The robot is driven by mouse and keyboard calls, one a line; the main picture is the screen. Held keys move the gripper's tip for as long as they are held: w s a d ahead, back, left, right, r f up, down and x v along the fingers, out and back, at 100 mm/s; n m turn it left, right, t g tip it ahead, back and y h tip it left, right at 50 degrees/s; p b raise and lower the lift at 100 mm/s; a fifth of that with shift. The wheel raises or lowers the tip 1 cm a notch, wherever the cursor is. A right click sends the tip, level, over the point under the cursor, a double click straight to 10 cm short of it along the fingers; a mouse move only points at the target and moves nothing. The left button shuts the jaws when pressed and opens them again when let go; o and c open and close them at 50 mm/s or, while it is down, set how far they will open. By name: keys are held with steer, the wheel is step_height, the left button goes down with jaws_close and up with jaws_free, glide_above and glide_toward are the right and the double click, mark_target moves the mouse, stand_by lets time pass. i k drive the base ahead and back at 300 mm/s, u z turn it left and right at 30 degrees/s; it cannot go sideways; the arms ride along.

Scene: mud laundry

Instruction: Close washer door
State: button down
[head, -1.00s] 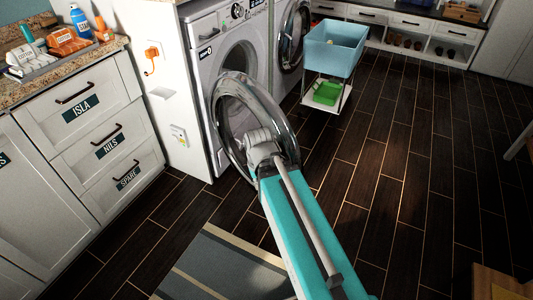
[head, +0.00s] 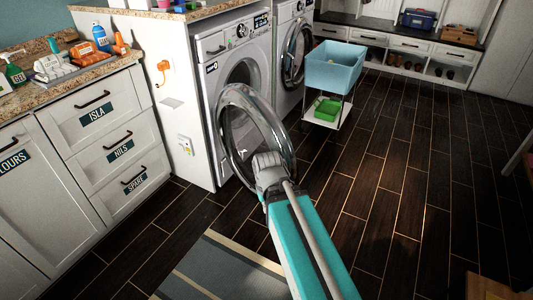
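The front washer (head: 237,68) is white and stands left of centre. Its round door (head: 241,124), a clear bowl with a grey ring, stands open and swung out toward me. The dark drum opening shows partly behind it. My gripper (head: 268,160) is at the lower right part of the door ring, seen from behind. It overlaps the ring in the picture; I cannot tell whether it touches. Its fingertips are hidden by its own body, so I cannot tell whether it is open or shut.
A second washer (head: 283,30) stands behind, its round door (head: 297,54) ajar. A blue basin (head: 334,68) on a white trolley with a green tub (head: 326,108) stands to the right. Drawers (head: 97,113) and a counter are left. A striped rug (head: 225,268) lies in front.

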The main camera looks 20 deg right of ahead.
mark_target(234, 95)
steer(key=z, duration=0.7)
steer(key=k, duration=0.8)
steer(key=u, duration=0.35)
steer(key=i, duration=0.5)
steer(key=u, duration=0.05)
